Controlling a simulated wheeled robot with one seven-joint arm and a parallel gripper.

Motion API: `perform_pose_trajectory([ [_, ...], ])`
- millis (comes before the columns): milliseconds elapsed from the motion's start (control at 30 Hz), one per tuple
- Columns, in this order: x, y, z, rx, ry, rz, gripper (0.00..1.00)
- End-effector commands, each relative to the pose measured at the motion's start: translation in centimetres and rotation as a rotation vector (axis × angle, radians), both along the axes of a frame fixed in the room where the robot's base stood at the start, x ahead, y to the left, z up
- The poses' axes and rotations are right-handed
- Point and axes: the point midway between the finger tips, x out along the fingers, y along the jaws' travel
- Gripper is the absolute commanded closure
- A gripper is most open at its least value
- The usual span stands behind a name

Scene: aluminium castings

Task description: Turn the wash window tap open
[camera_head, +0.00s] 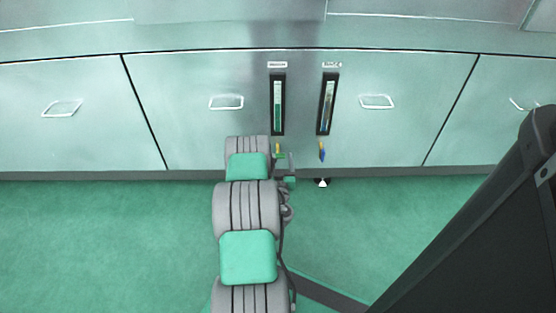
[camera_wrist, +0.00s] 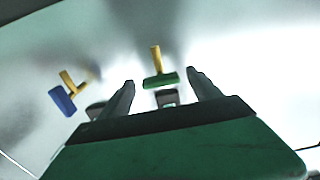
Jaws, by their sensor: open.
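Two small taps stick out of the cabinet front below two sight windows. The left one has a yellow stem and green handle (camera_head: 280,155); the right one has a blue handle (camera_head: 322,155). The labels above the windows are too small to read, so I cannot tell which is the wash tap. In the wrist view my gripper (camera_wrist: 161,78) is open, and the green tap handle (camera_wrist: 160,79) shows between its fingertips; contact cannot be told. The blue tap handle (camera_wrist: 62,101) lies outside the fingers, to the left. In the head view my arm partly hides the gripper.
The left sight window (camera_head: 278,104) shows green and the right sight window (camera_head: 327,104) is darker. Metal drawer fronts with pull handles (camera_head: 226,102) (camera_head: 376,102) flank them. A dark panel (camera_head: 490,210) stands at the right. Green floor is clear at left.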

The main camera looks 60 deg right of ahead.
Motion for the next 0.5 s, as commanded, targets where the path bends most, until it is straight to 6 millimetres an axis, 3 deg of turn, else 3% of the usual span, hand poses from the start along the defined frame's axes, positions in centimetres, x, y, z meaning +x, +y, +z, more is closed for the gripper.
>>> perform_pose_trajectory([
  [233,0.03,-0.05,-0.01,0.000,0.000,0.000,0.27],
  [500,0.04,-0.05,0.01,0.000,0.000,0.000,0.49],
])
